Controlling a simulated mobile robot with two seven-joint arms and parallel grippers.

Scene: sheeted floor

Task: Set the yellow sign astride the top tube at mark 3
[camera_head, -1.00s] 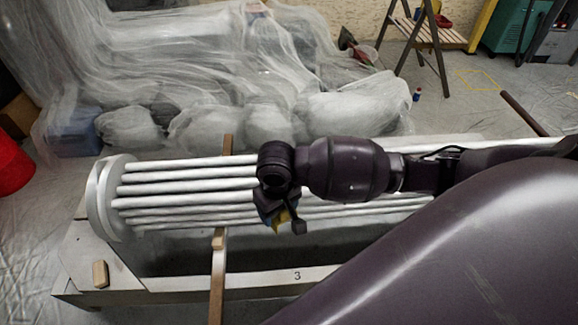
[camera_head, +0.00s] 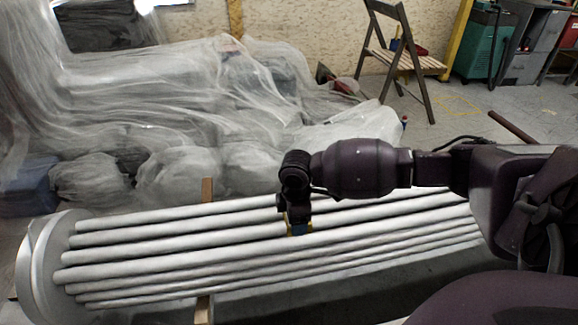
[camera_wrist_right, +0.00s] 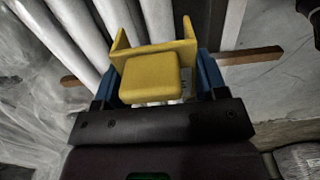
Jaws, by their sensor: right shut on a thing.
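My right gripper (camera_head: 296,226) is shut on the yellow sign and points down over the bundle of white tubes (camera_head: 170,247). In the right wrist view the yellow sign (camera_wrist_right: 150,80) is a folded piece with upright side walls, between the blue fingers of the gripper (camera_wrist_right: 156,72). White tubes (camera_wrist_right: 92,30) run past and behind the sign there. I cannot tell whether the sign touches a tube. Mark 3 is not in view. My left gripper is not in view.
A round white end plate (camera_head: 42,262) closes the left end of the bundle. A wooden strip (camera_head: 205,308) crosses beneath the tubes. Plastic-sheeted heaps (camera_head: 180,175) lie behind.

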